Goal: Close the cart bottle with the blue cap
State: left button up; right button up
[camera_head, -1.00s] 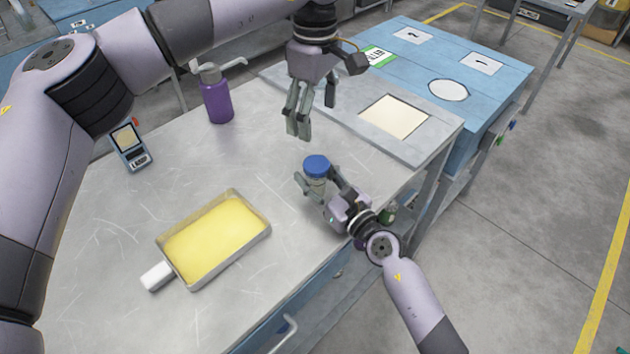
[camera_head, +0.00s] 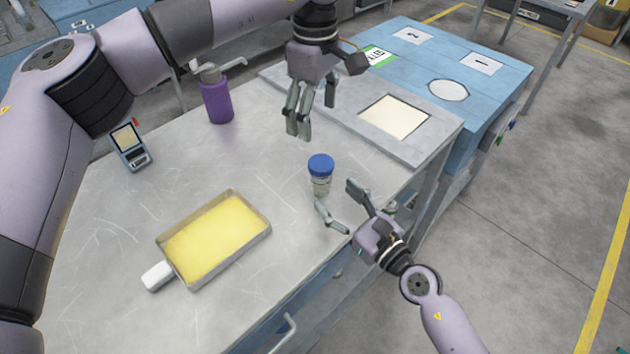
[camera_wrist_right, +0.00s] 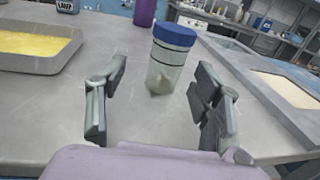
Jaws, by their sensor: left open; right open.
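The clear bottle (camera_head: 320,183) stands upright on the metal cart top. The blue cap (camera_head: 320,163) sits on its mouth; how tightly I cannot tell. In the right wrist view the bottle (camera_wrist_right: 163,75) and the blue cap (camera_wrist_right: 174,36) are ahead, between the lines of the fingers. My right gripper (camera_head: 342,207) is open and empty, apart from the bottle on its near right side. It also shows open in the right wrist view (camera_wrist_right: 160,105). My left gripper (camera_head: 312,115) is open, empty, pointing down above the table, behind and higher than the bottle.
A yellow-filled tray (camera_head: 215,240) lies at the front left. A purple pump bottle (camera_head: 217,100) and a handheld meter (camera_head: 131,147) stand farther back. A grey panel with a pale square (camera_head: 395,117) and a blue cabinet (camera_head: 460,65) are at right. The table around the bottle is clear.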

jog(key=shift+v, duration=1.8)
